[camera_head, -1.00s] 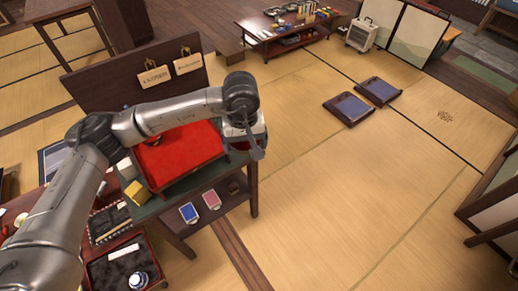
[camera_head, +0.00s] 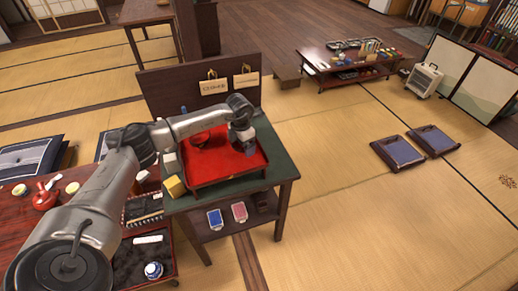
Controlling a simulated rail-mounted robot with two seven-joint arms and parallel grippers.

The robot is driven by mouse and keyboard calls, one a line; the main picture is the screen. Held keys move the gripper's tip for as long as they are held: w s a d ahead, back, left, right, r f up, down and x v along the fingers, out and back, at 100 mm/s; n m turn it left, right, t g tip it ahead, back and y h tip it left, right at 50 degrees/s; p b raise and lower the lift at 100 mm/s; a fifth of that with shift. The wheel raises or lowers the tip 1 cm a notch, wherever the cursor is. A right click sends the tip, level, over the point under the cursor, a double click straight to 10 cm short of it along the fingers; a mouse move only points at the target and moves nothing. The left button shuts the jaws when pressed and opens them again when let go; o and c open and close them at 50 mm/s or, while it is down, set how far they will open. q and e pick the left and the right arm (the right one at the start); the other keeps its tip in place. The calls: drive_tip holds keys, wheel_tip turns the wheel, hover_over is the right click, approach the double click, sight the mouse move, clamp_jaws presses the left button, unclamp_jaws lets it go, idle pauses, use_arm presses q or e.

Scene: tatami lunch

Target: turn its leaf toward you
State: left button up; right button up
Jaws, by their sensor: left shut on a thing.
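My left arm reaches in from the lower left over the red tray (camera_head: 226,172) on the green-topped stand (camera_head: 283,165). My left gripper (camera_head: 247,148) points down over the tray's right part. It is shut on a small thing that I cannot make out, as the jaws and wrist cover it. A round red thing (camera_head: 199,139) shows partly behind my forearm, at the back of the tray. I cannot make out a leaf in this view. My right gripper is not in view.
A yellow block (camera_head: 174,187) stands left of the tray. A dark board with two hanging tags (camera_head: 213,87) rises behind. Blue and pink items (camera_head: 239,211) lie on the lower shelf. The low red table (camera_head: 45,232) is at left. Open tatami (camera_head: 350,215) lies to the right.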

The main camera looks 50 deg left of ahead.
use_arm(q)
drive_tip(key=shift+s+a+f+n, duration=0.15)
drive_tip(key=shift+s+a+n, duration=0.1)
drive_tip(key=shift+a+n, duration=0.5)
drive_tip(key=shift+n, duration=0.35)
drive_tip(key=n, duration=0.8)
drive_tip(key=shift+f+n, duration=0.1)
drive_tip(key=shift+n, duration=1)
drive_tip(key=shift+r+n+p, duration=0.3)
drive_tip(key=shift+n+p, duration=0.4)
drive_tip(key=shift+p, duration=0.25)
drive_tip(key=n+p, duration=0.4)
drive_tip(key=n, duration=0.1)
drive_tip(key=shift+f+p, duration=0.1)
drive_tip(key=shift+p, duration=0.25)
drive_tip(key=shift+f+b, duration=0.45)
drive_tip(key=shift+f, duration=0.4)
